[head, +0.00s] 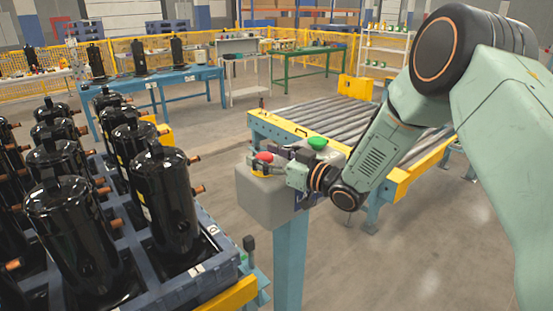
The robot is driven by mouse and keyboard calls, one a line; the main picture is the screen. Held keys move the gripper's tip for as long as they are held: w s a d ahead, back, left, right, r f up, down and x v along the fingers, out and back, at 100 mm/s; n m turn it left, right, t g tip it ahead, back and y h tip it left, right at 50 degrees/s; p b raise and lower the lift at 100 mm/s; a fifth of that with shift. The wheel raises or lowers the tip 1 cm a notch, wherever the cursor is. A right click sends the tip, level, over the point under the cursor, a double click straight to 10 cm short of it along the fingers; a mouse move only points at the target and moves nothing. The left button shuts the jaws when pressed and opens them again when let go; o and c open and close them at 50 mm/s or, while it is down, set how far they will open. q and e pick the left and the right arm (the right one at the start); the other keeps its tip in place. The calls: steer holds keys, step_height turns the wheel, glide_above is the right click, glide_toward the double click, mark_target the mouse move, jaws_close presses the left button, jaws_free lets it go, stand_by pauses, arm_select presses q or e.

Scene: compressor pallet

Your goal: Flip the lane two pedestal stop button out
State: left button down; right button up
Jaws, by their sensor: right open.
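A pedestal with a grey box (262,200) on a blue post (290,262) stands in the middle. A red mushroom-shaped stop button (264,157) sits on top of the box, and a green button (317,143) shows to its right. I cannot tell whether this is the lane two pedestal. My right gripper (262,168) is open at the red button, coming in from the right. Its fingers are small here and partly blend with the box. I cannot tell whether they touch the button. My left gripper is not in view.
A roller conveyor (335,105) runs behind the pedestal. At left, a blue pallet (190,290) carries several black compressors (160,200). A blue table (180,80) and a green table (310,55) stand farther back. Open floor (440,260) lies at the lower right.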

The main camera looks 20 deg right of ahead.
steer(key=v, duration=1.2)
steer(key=shift+w+a, duration=0.1)
steer(key=shift+a, duration=0.1)
